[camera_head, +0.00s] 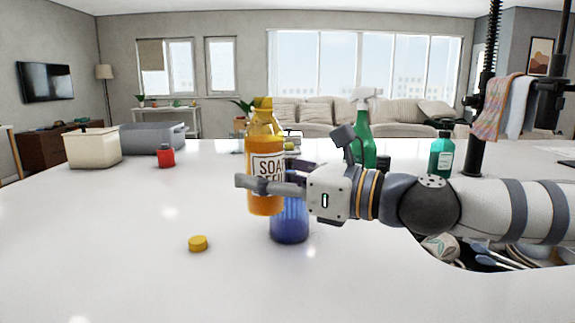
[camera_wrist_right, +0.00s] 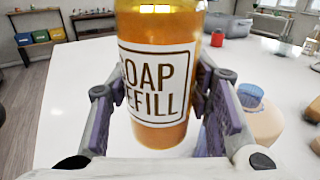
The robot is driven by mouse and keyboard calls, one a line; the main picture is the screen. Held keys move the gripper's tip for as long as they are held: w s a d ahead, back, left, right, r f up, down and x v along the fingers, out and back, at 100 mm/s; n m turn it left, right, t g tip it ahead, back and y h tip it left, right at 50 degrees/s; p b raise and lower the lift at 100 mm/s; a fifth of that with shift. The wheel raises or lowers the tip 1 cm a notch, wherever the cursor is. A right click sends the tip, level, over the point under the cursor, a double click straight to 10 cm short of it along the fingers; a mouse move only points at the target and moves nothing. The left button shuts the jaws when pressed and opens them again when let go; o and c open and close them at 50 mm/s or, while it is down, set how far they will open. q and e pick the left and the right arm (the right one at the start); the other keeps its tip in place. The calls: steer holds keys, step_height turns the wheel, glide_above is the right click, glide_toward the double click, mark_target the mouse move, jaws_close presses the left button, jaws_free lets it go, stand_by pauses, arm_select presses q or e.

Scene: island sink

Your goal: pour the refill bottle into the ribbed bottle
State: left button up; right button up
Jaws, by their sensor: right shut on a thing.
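The refill bottle (camera_head: 264,135) is amber with a white soap refill label, and it is upright. My right gripper (camera_head: 262,186) is shut around its body; the wrist view also shows the bottle (camera_wrist_right: 158,75) between both fingers. Its base appears to be off the counter. A blue bottle (camera_head: 289,225), which I take as the ribbed bottle, stands on the counter just behind and below my gripper. Its upper part is hidden by the gripper and the refill bottle. A yellow cap (camera_head: 198,243) lies loose on the counter to the left. My left gripper is not in view.
A green spray bottle (camera_head: 364,140) and a teal bottle (camera_head: 441,155) stand behind my right arm. A red jar (camera_head: 165,156), a cream bin (camera_head: 92,148) and a grey bin (camera_head: 153,137) are at the back left. The sink with dishes (camera_head: 480,255) lies under my arm. The front-left counter is clear.

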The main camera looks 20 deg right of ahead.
steer(key=shift+r+m, duration=0.2)
steer(key=shift+m, duration=0.1)
